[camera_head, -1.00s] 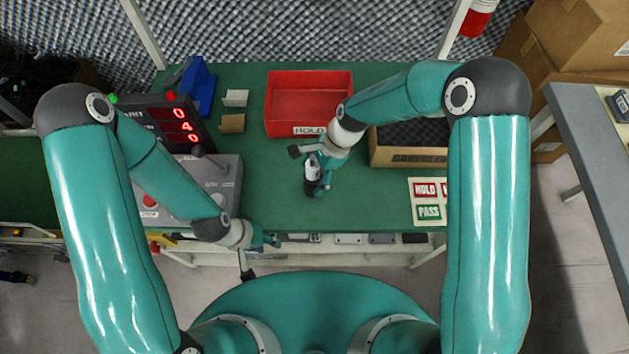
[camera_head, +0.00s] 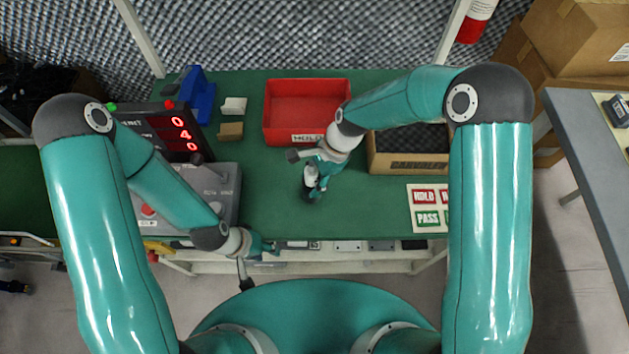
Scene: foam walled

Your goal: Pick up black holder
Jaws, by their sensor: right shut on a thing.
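My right gripper (camera_head: 314,185) is over the green table, in front of the red bin. It is shut on a small dark thing, which I take to be the black holder (camera_head: 308,192). The fingers hide much of it, and I cannot tell whether it is clear of the table top. My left gripper (camera_head: 268,248) is low at the table's front edge, apart from the holder. Its fingers are too small to tell whether they are open or shut.
A red bin (camera_head: 270,129) marked HOLD stands at the back, with a cardboard box (camera_head: 408,160) to its right. A grey control box (camera_head: 226,190) and red-digit display (camera_head: 178,137) stand left. HOLD and PASS labels (camera_head: 426,207) lie at right. The table's middle front is clear.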

